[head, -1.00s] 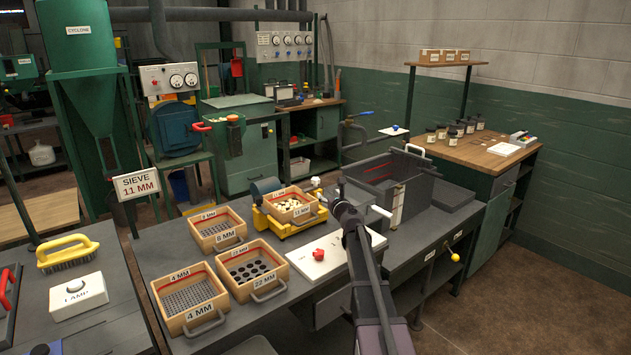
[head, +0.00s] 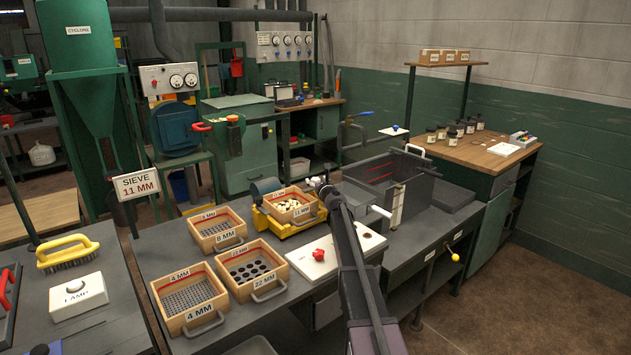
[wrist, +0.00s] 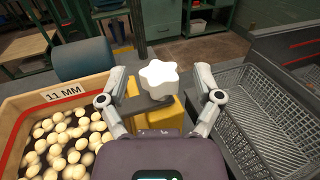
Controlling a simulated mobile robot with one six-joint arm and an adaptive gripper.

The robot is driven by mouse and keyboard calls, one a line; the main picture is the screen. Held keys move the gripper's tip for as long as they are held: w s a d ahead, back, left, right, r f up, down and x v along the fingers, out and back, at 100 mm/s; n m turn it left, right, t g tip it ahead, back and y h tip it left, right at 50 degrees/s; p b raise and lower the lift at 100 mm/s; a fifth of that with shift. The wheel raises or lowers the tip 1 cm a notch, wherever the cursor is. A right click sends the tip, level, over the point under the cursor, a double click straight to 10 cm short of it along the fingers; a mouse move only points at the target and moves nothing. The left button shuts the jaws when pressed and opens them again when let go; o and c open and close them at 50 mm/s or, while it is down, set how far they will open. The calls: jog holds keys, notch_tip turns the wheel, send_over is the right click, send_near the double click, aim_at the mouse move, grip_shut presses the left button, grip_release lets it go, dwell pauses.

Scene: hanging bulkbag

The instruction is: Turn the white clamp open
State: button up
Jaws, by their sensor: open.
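The white clamp (wrist: 158,80) is a star-shaped knob on a dark bar above a yellow base. My gripper (wrist: 161,85) is open in the wrist view, with one finger on each side of the clamp. Gaps show between the fingers and the clamp, so it is not gripped. In the head view my gripper (head: 324,188) is small and dark at the right end of the yellow sieve shaker (head: 283,229). There the clamp (head: 315,182) shows only as a small pale spot beside it.
A wooden 11 MM sieve box (wrist: 22,112) with pale round pieces sits left of my gripper. A grey mesh basket (wrist: 262,110) is at the right. In the head view, more sieve boxes (head: 190,305) stand on the bench, near a white panel with a red knob (head: 318,254).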

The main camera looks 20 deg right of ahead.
jog(key=shift+w, duration=0.5)
jog(key=shift+c, duration=0.2)
grip_shut()
